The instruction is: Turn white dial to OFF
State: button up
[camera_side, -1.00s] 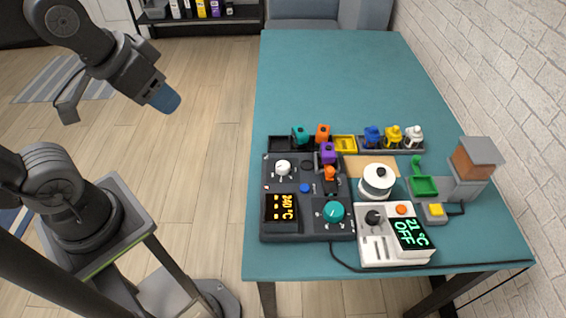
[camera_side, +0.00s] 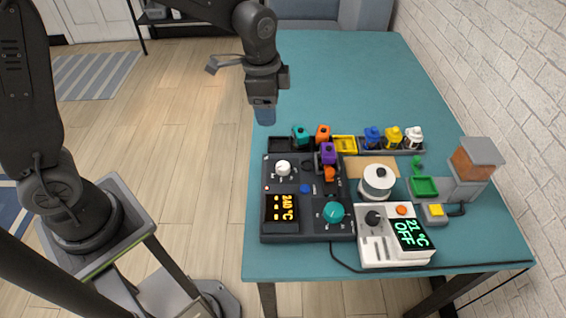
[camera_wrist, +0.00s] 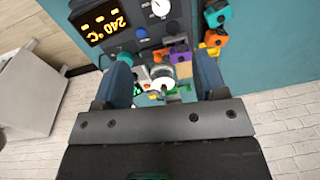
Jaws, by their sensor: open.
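The white dial (camera_side: 283,168) is a round knob on the upper left of a dark control panel (camera_side: 311,220). In the wrist view the white dial (camera_wrist: 160,8) shows at the top edge, partly cut off. Its pointer and marks are too small to read. My gripper (camera_side: 265,116) points down above the table's left edge, behind the panel and apart from the dial. In the wrist view my gripper (camera_wrist: 165,82) shows two dark blue fingers spread apart with nothing held between them.
The panel also has a teal knob (camera_side: 334,211), a blue button (camera_side: 305,188) and an orange 240 °C display (camera_side: 281,208). A tray (camera_side: 281,144) with coloured pieces lies behind it. A white pot (camera_side: 378,181) and white control box (camera_side: 395,250) stand right. The table's far part is clear.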

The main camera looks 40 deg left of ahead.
jog(key=m+g, duration=0.1)
jog(key=m, duration=0.1)
send_over(283, 166)
notch_tip(283, 166, down, 6)
notch_tip(283, 166, down, 14)
jog(key=shift+w+r, duration=0.1)
jog(key=shift+c, duration=0.2)
jog(key=c, duration=0.9)
